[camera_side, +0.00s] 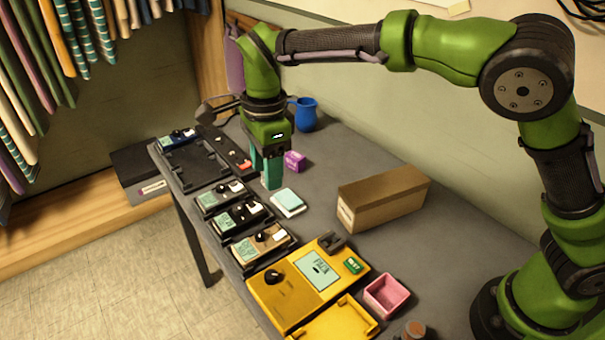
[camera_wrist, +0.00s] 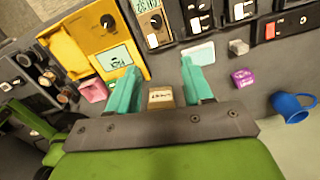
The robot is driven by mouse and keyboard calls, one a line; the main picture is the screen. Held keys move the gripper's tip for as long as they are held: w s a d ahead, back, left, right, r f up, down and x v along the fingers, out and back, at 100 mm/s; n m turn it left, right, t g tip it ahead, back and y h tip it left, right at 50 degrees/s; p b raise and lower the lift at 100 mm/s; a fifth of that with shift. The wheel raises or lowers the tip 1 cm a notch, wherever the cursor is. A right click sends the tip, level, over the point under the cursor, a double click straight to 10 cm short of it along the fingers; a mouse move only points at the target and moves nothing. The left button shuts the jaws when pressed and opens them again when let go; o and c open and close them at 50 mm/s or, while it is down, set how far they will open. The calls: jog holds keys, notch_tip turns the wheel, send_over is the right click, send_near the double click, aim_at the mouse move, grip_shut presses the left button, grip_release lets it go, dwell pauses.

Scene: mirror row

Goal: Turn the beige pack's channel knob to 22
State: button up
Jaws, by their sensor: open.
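The beige pack (camera_side: 272,236) sits in a dark cradle, nearest the yellow unit, in the row along the table's left side. It has a black knob (camera_side: 259,238) and a pale green display. In the wrist view the beige pack (camera_wrist: 149,30) is at the top, beyond my fingertips, with its knob (camera_wrist: 155,20) uncovered. The display's number is too small to read surely. My gripper (camera_side: 270,176) points down, open and empty, behind the pack and apart from it. Its teal fingers also show in the wrist view (camera_wrist: 158,70).
A yellow unit (camera_side: 297,305) with its own black knob stands in front of the pack. Other packs (camera_side: 240,216) stand behind it. A pale pad (camera_side: 288,203), purple box (camera_side: 295,161), cardboard box (camera_side: 385,200), pink tray (camera_side: 385,307) and blue jug (camera_side: 305,115) are on the table.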

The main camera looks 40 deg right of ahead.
aim_at(259, 234)
jog(key=a+f+m, duration=0.1)
jog(key=f+m, duration=0.2)
jog(key=f, duration=0.2)
jog(key=f+m, duration=0.3)
jog(key=f, duration=0.1)
jog(key=a+f+m, duration=0.1)
jog(key=f+m, duration=0.1)
jog(key=f, duration=0.3)
jog(key=shift+w+a+f+m, duration=0.25)
jog(key=shift+a+f+m, duration=0.05)
jog(key=shift+a+m, duration=0.1)
grip_shut()
